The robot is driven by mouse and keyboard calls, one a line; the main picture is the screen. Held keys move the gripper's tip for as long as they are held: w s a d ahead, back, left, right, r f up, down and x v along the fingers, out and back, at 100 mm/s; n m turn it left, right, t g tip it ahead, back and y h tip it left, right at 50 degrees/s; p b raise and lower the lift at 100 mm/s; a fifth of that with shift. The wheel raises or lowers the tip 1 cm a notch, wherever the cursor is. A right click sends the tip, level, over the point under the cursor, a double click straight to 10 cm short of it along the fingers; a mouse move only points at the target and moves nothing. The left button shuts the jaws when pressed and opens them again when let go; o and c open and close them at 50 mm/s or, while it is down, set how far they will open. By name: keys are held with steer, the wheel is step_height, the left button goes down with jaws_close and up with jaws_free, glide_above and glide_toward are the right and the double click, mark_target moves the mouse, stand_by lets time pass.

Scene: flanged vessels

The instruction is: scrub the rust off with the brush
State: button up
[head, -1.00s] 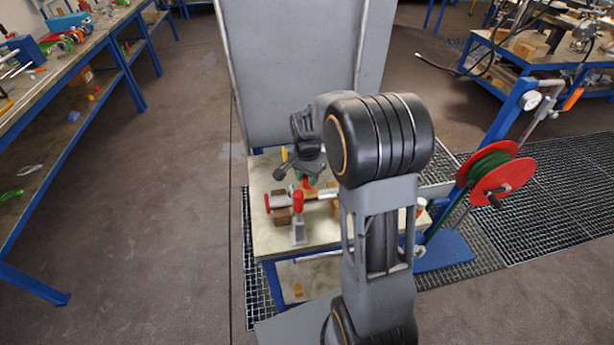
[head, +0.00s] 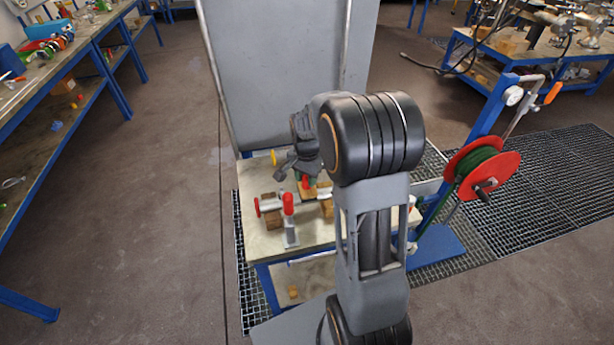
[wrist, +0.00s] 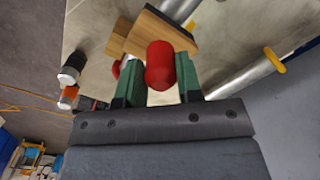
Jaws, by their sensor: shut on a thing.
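My gripper (head: 306,180) is above the small bench (head: 258,238), pointing down. In the wrist view its green fingers (wrist: 161,80) are shut on a red rounded handle (wrist: 160,65), which I take for the brush's; it also shows red in the head view (head: 308,182). A wooden block (wrist: 168,30) lies just beyond the handle; I cannot tell whether it is the brush's body. A grey pipe (head: 270,204) with a red end lies on wooden supports (head: 271,220) at left. I cannot make out bristles or rust.
A red-topped upright piece (head: 288,204) stands before the pipe. A tall grey panel (head: 275,75) stands behind the bench. A red hose reel (head: 486,178) stands to the right. Workbenches line the left, with open floor between.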

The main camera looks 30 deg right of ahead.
steer(key=shift+w+a, duration=0.15)
steer(key=shift+a, duration=0.7)
steer(key=shift+w+a, duration=0.15)
steer(key=shift+a, duration=0.65)
steer(key=shift+s+d, duration=0.2)
steer(key=shift+d, duration=0.75)
steer(key=shift+s+d, duration=0.15)
steer(key=shift+d, duration=0.85)
steer(key=shift+s+d, duration=0.2)
steer(key=shift+d, duration=0.75)
steer(key=shift+w+a+f, duration=0.1)
steer(key=shift+w+a, duration=0.05)
steer(key=shift+a, duration=0.65)
steer(key=shift+w+a, duration=0.15)
steer(key=shift+a, duration=0.65)
steer(key=shift+w+a, duration=0.15)
steer(key=shift+a, duration=0.55)
steer(key=shift+w+a, duration=0.1)
steer(key=shift+a, duration=0.55)
steer(key=shift+d, duration=0.15)
steer(key=shift+s+d+r+p, duration=0.1)
steer(key=shift+d+p, duration=0.05)
steer(key=shift+d, duration=0.3)
steer(key=shift+s+d+r+p, duration=0.1)
steer(key=shift+d+p, duration=0.05)
steer(key=shift+d, duration=0.25)
steer(key=shift+s+d+f, duration=0.15)
steer(key=shift+d, duration=0.8)
